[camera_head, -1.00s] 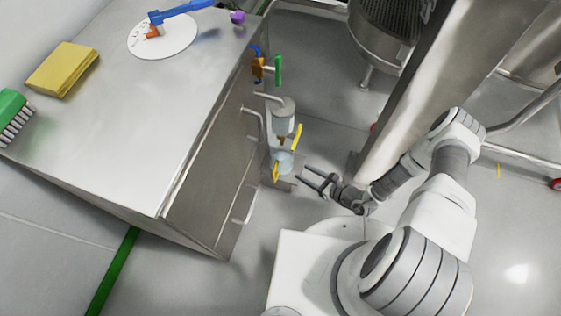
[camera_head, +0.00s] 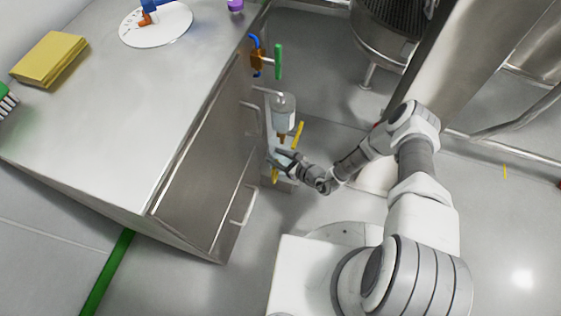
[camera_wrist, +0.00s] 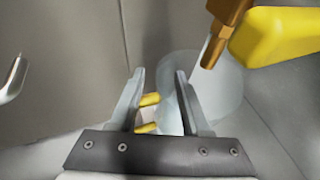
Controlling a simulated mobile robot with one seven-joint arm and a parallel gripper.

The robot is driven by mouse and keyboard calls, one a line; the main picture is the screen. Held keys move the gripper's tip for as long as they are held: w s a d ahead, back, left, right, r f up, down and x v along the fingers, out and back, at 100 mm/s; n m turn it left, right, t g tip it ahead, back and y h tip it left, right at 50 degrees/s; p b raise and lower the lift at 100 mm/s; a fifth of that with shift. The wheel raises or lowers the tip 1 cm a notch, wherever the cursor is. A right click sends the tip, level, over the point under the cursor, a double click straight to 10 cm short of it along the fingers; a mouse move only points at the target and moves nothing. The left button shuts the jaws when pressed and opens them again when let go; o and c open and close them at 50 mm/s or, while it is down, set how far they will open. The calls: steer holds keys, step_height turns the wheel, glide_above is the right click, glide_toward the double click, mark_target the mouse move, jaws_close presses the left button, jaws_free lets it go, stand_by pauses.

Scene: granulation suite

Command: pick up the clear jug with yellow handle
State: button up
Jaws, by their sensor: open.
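The clear jug (camera_wrist: 218,95) is pale and see-through, low under the brass valve in the wrist view. Its yellow handle (camera_wrist: 150,100) shows as two yellow stubs between my fingers, partly hidden by the left finger. In the head view the handle (camera_head: 275,176) shows just below my fingers, and most of the jug is hidden. My gripper (camera_wrist: 160,78) is open, with one finger on each side of the handle. The right finger overlaps the jug body in the picture; I cannot tell whether it touches. In the head view my gripper (camera_head: 279,156) is at the jug.
A brass valve (camera_wrist: 228,12) with a yellow lever (camera_wrist: 275,38) is close above the jug. A clear-and-grey cylinder (camera_head: 284,112) hangs above it. The steel cabinet (camera_head: 205,170) with bar handles stands close on the left. Open floor (camera_head: 330,110) lies behind and to the right.

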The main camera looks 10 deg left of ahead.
steer(key=shift+w+a+f, duration=0.3)
steer(key=shift+a+f, duration=0.05)
steer(key=shift+a, duration=0.2)
steer(key=shift+c, duration=0.3)
jaws_close()
stand_by(0.8)
